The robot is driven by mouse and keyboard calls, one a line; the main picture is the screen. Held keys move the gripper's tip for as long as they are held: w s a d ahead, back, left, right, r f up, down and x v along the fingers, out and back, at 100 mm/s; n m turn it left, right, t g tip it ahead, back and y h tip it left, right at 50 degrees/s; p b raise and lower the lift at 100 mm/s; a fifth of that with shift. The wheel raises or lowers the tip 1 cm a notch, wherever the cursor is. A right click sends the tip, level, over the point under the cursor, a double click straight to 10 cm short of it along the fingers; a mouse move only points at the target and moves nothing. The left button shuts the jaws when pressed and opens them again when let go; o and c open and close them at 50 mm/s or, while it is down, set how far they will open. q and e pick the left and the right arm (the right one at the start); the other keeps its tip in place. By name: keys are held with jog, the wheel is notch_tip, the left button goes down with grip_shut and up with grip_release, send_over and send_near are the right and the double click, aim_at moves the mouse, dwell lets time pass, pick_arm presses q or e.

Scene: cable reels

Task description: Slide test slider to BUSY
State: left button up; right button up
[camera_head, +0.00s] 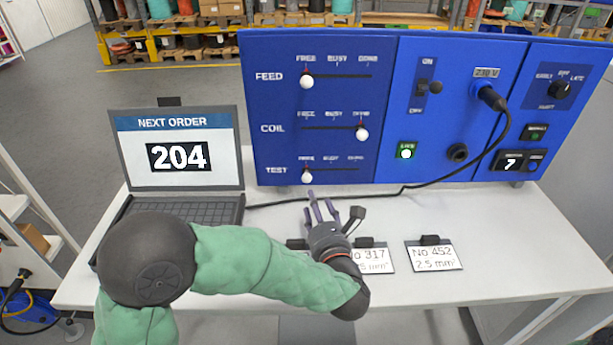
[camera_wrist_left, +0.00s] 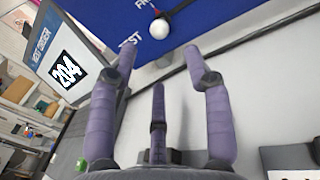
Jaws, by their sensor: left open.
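The test slider (camera_head: 306,177) is a white knob in the bottom row of the blue panel (camera_head: 270,110). It stands at the left end of its slot, under FREE. The knob also shows in the left wrist view (camera_wrist_left: 160,28), near the top, ahead of the fingers. My left gripper (camera_head: 320,205) is in front of the panel over the table, just below the test knob and apart from it. Its purple fingers are spread in the left wrist view (camera_wrist_left: 160,75), with nothing between them. My right gripper does not show.
The feed knob (camera_head: 306,82) is at FREE and the coil knob (camera_head: 362,134) at DONE. A laptop (camera_head: 180,155) showing 204 stands left. A black cable (camera_head: 430,185) runs along the panel's foot. Label cards (camera_head: 434,257) lie on the white table (camera_head: 520,240).

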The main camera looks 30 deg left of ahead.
aim_at(308, 181)
pick_arm(q)
jog(key=x, duration=0.9)
jog(key=shift+w+a+b, duration=0.2)
jog(key=shift+a+b, duration=0.05)
jog(key=shift+b, duration=0.05)
grip_shut()
